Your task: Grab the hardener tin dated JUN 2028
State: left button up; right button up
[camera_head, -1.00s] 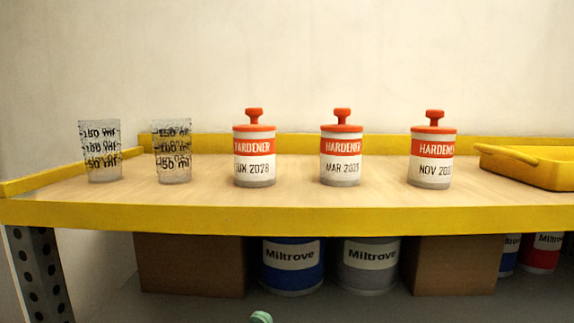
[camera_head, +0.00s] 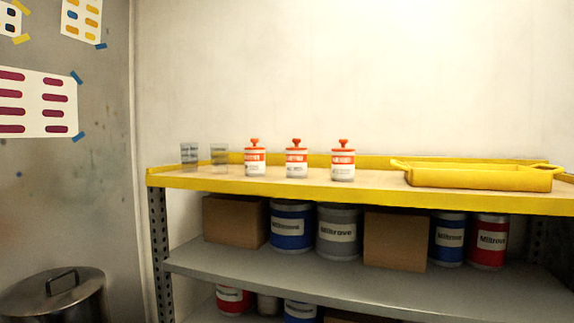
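Three white hardener tins with red bands, red lids and red knobs stand upright in a row on the top shelf. The left tin (camera_head: 255,160) read JUN 2028 in the earlier frame; its date is too small to read now. The middle tin (camera_head: 297,160) read MAR 2028 earlier. The right tin (camera_head: 342,162) showed NOV and a partly hidden year earlier. Neither of my grippers shows in the head view.
Two clear measuring cups (camera_head: 190,155) (camera_head: 219,155) stand left of the tins. A yellow tray (camera_head: 480,179) sits to the right on the yellow-edged shelf (camera_head: 370,195). Paint cans and cardboard boxes (camera_head: 236,222) fill the shelf below. A lidded metal bin (camera_head: 58,297) stands at lower left.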

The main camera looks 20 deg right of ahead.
aim_at(254, 159)
jog(key=z, duration=0.15)
jog(key=i, duration=1.05)
